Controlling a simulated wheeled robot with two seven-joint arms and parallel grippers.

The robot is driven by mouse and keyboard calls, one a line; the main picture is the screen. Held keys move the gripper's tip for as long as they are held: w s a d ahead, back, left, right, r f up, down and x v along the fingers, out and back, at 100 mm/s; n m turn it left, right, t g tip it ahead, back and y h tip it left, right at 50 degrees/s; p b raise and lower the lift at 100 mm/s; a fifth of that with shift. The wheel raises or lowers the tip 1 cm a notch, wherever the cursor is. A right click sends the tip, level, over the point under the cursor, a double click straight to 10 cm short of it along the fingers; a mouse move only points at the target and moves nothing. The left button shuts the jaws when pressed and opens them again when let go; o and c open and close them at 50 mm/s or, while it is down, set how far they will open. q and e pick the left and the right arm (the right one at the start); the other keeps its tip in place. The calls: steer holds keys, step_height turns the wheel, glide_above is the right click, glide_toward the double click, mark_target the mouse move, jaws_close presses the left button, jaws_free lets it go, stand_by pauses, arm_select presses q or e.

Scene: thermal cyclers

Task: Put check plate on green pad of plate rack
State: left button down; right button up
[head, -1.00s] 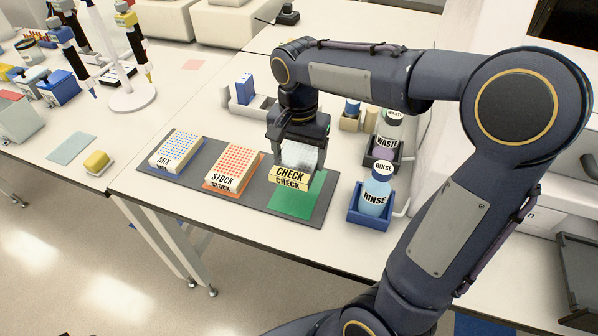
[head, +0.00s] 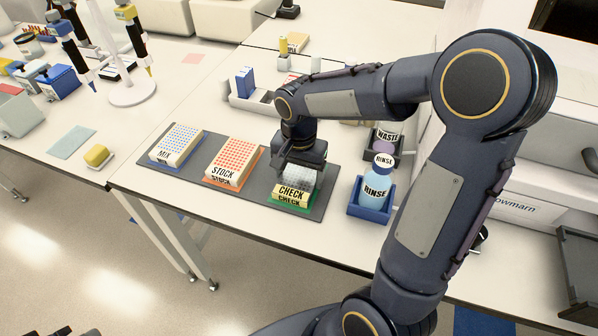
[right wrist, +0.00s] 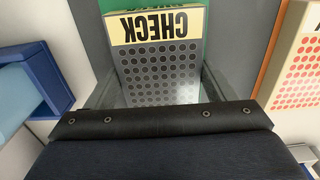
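The check plate (head: 292,192), a pale plate with a yellow CHECK label, is at the green pad (head: 311,207) at the right end of the dark grey plate rack (head: 233,191). It looks level and low, with only thin edges of green showing around it. I cannot see whether its underside fully touches the pad. My right gripper (head: 301,158) is over the plate's far part. In the right wrist view, its fingers flank the check plate (right wrist: 162,68) closely on both sides and appear shut on it. My left gripper is not clearly in view.
The STOCK plate (head: 233,160) and MIX plate (head: 177,146) stand on the rack to the left. The RINSE bottle (head: 377,184) in its blue holder is close on the right, with the WASTE bottle (head: 389,133) behind. The table's front edge is near the rack.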

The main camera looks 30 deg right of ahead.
mark_target(299, 176)
steer(key=o, duration=0.4)
step_height(299, 176, up, 11)
steer(key=s+a+f+n+t+y, duration=0.1)
steer(key=s+n+t, duration=0.1)
steer(key=s, duration=0.3)
steer(key=s+a+f+n+t+y, duration=0.1)
steer(key=s+n, duration=0.2)
steer(key=s, duration=0.3)
steer(key=s+a+f+n+t+y, duration=0.1)
steer(key=s+a+n+t, duration=0.1)
steer(key=s, duration=0.4)
steer(key=shift+a+f+n+t+y+p, duration=0.1)
steer(key=shift+f+n+t+y+p, duration=0.2)
steer(key=shift+n, duration=0.4)
steer(key=shift+r, duration=0.15)
